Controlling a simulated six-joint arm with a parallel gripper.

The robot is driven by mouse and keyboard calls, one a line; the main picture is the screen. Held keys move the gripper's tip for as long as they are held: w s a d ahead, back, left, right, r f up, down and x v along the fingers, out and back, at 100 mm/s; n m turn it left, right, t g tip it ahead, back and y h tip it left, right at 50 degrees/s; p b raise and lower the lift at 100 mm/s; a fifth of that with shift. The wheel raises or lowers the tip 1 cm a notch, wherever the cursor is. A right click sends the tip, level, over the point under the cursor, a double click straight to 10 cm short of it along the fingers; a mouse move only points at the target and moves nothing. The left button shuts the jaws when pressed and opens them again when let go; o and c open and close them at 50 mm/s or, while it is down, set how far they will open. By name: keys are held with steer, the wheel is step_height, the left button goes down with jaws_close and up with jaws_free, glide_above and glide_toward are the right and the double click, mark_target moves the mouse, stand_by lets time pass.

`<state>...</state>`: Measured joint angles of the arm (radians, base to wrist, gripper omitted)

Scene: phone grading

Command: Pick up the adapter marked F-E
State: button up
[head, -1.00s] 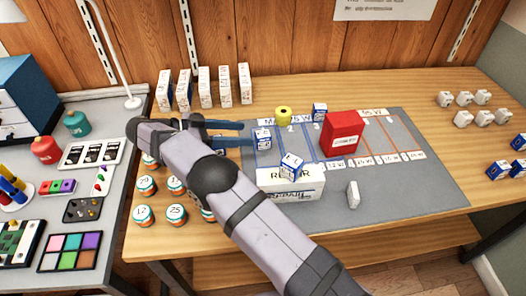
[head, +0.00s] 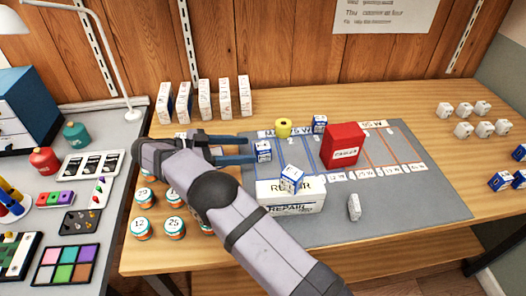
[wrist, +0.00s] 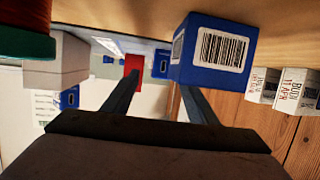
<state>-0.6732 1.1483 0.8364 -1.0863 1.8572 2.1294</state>
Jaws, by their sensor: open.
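My gripper (head: 250,149) is open and empty, level with the left edge of the grey mat (head: 420,213), its fingers pointing right. A small white and blue adapter box (head: 263,151) sits at the fingertips; I cannot tell whether it is between them. Similar small boxes stand at the back of the mat (head: 319,124), on the white REPAIR box (head: 291,178) and at the mat's front (head: 354,207). The marking F-E is not readable on any of them. In the wrist view the open fingers flank a gap, with a blue barcoded box (wrist: 213,50) close by the right finger.
A red box (head: 342,147) and a yellow roll (head: 283,127) stand on the mat. Several white boxes (head: 204,100) line the back left, and numbered jars (head: 142,228) stand below the arm. White adapters (head: 463,129) and blue ones (head: 500,181) are at the right. The mat's front right is clear.

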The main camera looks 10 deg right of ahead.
mark_target(256, 149)
steer(key=shift+p+x, duration=0.65)
steer(key=shift+x, duration=1.85)
steer(key=c, duration=1.2)
